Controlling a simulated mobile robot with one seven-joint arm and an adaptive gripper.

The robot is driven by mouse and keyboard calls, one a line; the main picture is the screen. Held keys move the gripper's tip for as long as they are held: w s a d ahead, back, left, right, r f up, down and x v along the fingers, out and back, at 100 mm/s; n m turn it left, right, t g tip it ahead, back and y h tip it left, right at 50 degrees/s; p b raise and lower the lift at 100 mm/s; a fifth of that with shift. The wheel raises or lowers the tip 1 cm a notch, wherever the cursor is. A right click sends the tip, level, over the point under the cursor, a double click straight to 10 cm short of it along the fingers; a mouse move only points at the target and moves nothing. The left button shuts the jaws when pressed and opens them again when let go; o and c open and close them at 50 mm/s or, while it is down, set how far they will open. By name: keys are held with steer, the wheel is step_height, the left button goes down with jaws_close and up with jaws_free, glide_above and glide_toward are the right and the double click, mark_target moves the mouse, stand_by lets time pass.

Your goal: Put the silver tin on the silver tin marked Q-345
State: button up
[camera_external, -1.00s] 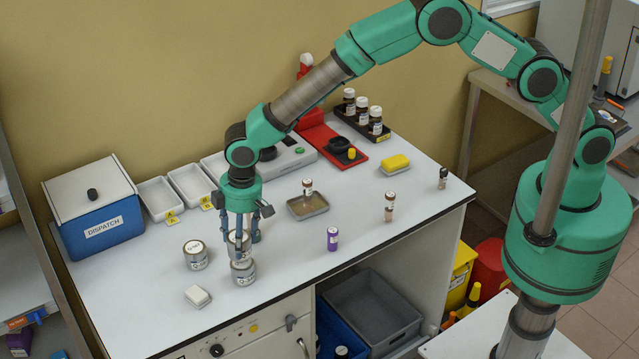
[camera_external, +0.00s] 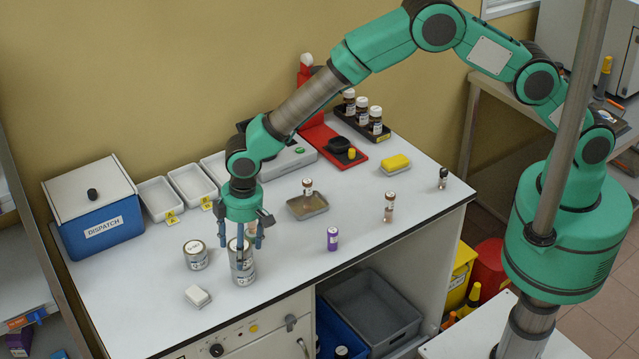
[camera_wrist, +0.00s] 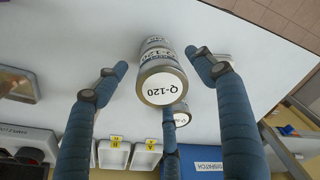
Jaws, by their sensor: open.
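One silver tin (camera_external: 237,246) with a white top stands on a second silver tin (camera_external: 244,276). In the wrist view the upper tin (camera_wrist: 162,86) shows Q-120 on its top; the lower tin (camera_wrist: 154,43) shows behind it, its label too small to read for certain. My gripper (camera_external: 244,258) is around the upper tin, pointing down. Its fingers stand apart from the tin in the wrist view, open. A third silver tin (camera_external: 196,258) stands to the left; its label is not clearly readable.
A small white block (camera_external: 197,296) lies in front of the tins. A purple vial (camera_external: 333,239) and a shallow dish (camera_external: 307,209) are to the right, with clear bench between.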

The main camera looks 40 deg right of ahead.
mark_target(245, 244)
step_height(245, 244, up, 12)
steer(key=d, duration=0.1)
steer(key=shift+s, duration=0.3)
stand_by(0.5)
steer(key=shift+d+r, duration=0.1)
stand_by(0.5)
stand_by(0.4)
